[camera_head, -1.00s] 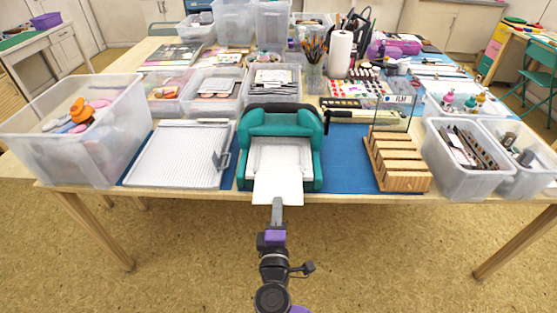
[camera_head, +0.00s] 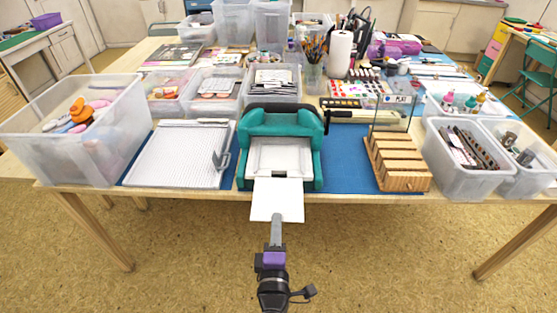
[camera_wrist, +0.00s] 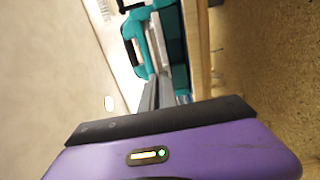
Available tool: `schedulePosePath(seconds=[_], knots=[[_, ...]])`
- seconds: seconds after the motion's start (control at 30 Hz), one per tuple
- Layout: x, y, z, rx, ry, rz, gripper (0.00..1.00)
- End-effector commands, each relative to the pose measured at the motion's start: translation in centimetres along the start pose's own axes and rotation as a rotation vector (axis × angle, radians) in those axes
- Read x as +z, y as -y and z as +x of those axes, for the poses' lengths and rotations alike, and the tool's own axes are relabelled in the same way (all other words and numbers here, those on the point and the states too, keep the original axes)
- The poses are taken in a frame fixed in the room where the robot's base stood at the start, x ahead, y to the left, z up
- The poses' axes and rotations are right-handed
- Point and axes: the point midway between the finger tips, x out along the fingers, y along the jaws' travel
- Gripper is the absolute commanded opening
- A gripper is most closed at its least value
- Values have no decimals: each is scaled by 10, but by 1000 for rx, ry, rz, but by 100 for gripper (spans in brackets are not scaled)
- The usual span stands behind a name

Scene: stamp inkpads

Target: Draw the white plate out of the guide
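The white plate (camera_head: 277,204) sticks out past the table's front edge, in front of the teal machine (camera_head: 281,125). Its back end lies at the front of the machine's pale guide bed (camera_head: 280,153), between the teal side walls. A small dark gap shows at that back end. Whether the back end is still inside the guide I cannot tell. My gripper (camera_head: 276,221) is shut on the plate's front edge. In the wrist view my gripper's fingers (camera_wrist: 153,95) lie close together and point at the teal machine (camera_wrist: 136,40); the plate is hard to make out there.
A white scoring board (camera_head: 175,155) lies left of the machine, and a slotted wooden rack (camera_head: 398,163) stands right of it, on a blue mat (camera_head: 343,165). Clear plastic bins stand at both table ends. The space in front of the table is free.

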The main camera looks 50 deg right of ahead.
Motion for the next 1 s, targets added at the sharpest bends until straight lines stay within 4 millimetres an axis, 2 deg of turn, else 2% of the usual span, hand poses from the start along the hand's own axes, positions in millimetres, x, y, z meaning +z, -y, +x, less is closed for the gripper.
schedulePosePath(seconds=[0.47,1.0], knots=[[0,-2,-3,1,1,0,0],[0,-39,-3,1,1,0,0]])
